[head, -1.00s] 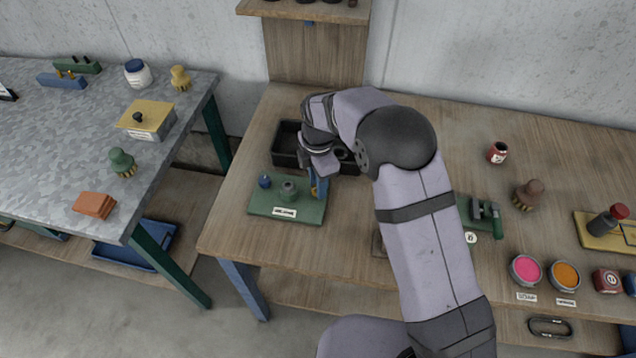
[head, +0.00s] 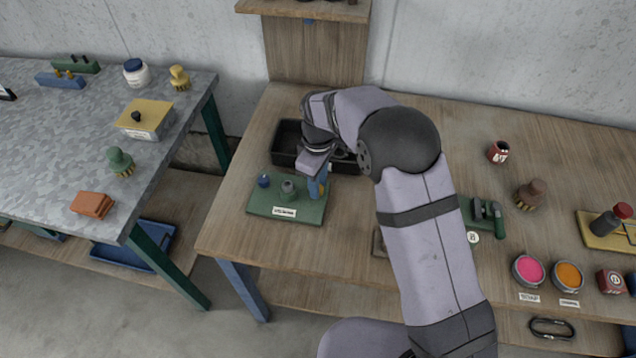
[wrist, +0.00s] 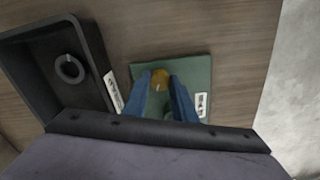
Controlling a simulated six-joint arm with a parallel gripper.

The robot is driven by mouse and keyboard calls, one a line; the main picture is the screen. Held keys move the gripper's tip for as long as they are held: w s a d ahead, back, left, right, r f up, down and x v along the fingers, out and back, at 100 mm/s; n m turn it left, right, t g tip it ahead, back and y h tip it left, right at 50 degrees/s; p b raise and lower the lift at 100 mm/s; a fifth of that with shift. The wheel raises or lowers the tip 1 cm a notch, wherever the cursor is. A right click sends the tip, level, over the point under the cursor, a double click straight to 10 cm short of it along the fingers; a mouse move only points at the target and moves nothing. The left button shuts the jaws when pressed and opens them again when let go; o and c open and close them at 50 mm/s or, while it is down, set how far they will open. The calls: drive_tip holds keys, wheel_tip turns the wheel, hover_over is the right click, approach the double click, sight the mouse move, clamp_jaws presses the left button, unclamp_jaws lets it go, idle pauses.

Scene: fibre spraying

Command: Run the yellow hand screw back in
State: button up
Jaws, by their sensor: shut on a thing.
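The yellow hand screw (wrist: 160,78) shows between the blue fingers of my gripper (wrist: 162,82) in the wrist view. The fingers are shut on its head. In the head view my gripper (head: 318,188) points down at the right end of a green base plate (head: 262,207), and a bit of yellow shows beside the fingers. The green plate (wrist: 200,72) also shows in the wrist view. It carries a white label, a blue knob (head: 264,180) and a grey-green round part (head: 288,186). The screw's lower end is hidden.
A black tray (head: 284,150) stands just behind the plate; a dark ring (wrist: 70,68) lies in it. My arm covers the middle of the wooden table (head: 240,228). A green clamp-like fixture (head: 484,212) and pink and orange tubs stand to the right. The table's front left is clear.

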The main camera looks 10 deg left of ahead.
drive_tip(key=m, duration=1.2)
drive_tip(key=shift+a, duration=0.1)
idle(0.4)
drive_tip(key=o, duration=1)
drive_tip(key=shift+o, duration=0.2)
drive_tip(key=shift+r+b, duration=0.15)
drive_tip(key=shift+b, duration=0.15)
drive_tip(key=shift+r+b, duration=1.05)
drive_tip(key=shift+r, duration=2.55)
